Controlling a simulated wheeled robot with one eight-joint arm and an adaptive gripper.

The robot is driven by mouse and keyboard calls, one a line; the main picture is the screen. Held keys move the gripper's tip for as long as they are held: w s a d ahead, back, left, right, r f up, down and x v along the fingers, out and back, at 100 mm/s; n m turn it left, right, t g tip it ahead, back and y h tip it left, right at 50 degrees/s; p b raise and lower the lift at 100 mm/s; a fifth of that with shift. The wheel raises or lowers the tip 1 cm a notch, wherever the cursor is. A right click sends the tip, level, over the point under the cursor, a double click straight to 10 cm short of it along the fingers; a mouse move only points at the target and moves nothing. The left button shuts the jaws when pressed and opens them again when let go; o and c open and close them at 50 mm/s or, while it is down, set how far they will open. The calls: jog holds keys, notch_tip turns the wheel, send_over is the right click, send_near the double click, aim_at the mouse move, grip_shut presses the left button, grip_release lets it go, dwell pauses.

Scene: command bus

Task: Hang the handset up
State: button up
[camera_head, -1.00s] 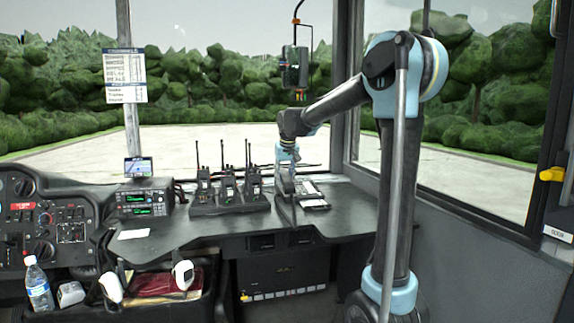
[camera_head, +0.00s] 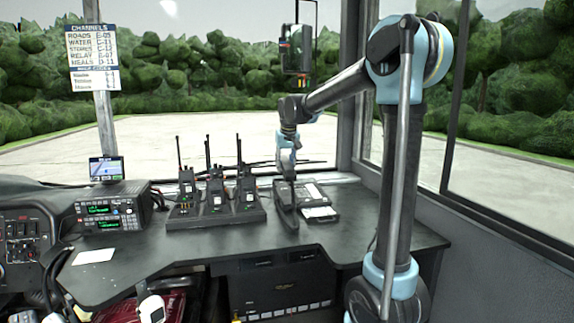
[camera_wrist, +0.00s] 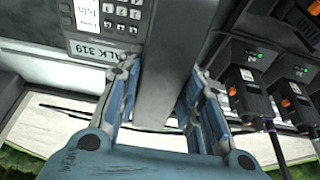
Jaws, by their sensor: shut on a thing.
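The dark, long handset (camera_head: 286,208) is at the left side of the phone base (camera_head: 318,205) on the desk. My gripper (camera_head: 286,170) is above it, shut on its far part. In the wrist view the handset (camera_wrist: 168,75) runs between the two blue fingers of my gripper (camera_wrist: 155,105). The phone base, with its keypad and "TALK 319" label (camera_wrist: 100,25), lies just left of the handset there. The handset looks roughly in line with the base. I cannot tell whether it rests in the cradle or is held slightly above it.
A charger rack (camera_head: 218,215) with several handheld radios (camera_head: 246,190) stands left of the handset. A radio console (camera_head: 112,212) with a small screen (camera_head: 106,169) is further left. A white card (camera_head: 93,256) lies on the front left desk. The desk right of the phone is clear.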

aim_at(284, 190)
jog(key=shift+a+f, duration=0.1)
jog(key=shift+f, duration=0.2)
jog(key=shift+w+f, duration=0.15)
jog(key=shift+f, duration=3.2)
jog(key=shift+s, duration=0.2)
jog(key=o, duration=1.3)
